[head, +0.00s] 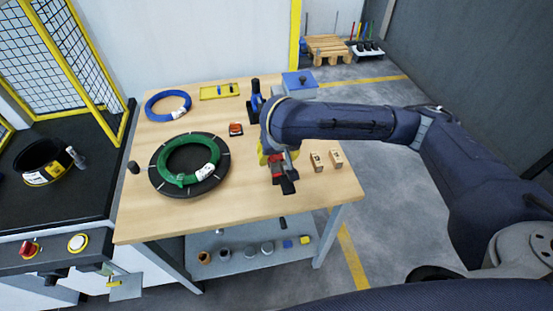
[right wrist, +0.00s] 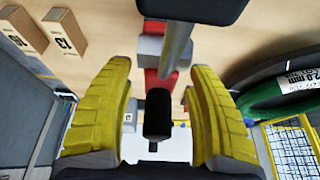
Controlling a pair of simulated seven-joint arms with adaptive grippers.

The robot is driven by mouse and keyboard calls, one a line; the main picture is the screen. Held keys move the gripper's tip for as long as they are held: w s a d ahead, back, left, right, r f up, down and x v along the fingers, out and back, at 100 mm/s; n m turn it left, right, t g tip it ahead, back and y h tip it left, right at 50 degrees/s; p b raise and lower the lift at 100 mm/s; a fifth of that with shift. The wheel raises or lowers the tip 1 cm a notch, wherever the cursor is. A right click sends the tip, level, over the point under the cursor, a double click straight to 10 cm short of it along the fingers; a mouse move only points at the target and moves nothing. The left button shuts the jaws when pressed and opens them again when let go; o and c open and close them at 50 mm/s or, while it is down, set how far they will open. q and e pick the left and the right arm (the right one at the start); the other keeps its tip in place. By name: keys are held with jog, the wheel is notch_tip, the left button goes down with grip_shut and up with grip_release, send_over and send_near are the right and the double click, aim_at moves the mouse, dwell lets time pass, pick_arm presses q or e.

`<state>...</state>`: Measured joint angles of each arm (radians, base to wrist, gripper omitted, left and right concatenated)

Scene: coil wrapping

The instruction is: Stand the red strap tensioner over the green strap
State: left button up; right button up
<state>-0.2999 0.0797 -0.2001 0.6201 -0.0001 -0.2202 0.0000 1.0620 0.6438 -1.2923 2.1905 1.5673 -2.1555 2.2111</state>
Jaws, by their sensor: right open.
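The red strap tensioner (head: 277,167), with a black handle, is at the right part of the table, partly hidden by my right gripper (head: 268,156). In the right wrist view, the yellow fingers of my right gripper (right wrist: 158,85) are open on either side of the tensioner (right wrist: 152,88). A gap shows beside it, and I cannot tell whether a finger touches it. The green strap (head: 174,177) is a ring-shaped coil with a white label, lying on a black round plate (head: 158,184) left of the tensioner. It also shows at the right of the right wrist view (right wrist: 262,96). My left gripper is not in view.
Two numbered wooden blocks (head: 317,162) stand right of the gripper. A blue coil (head: 151,107), a yellow tray (head: 210,94) and a blue tool (head: 254,104) are at the back. A small orange-red item (head: 236,128) lies between plate and arm. The table's front strip (head: 200,220) is clear.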

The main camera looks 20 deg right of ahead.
grip_shut()
dwell(0.3)
jog(key=shift+r, duration=0.15)
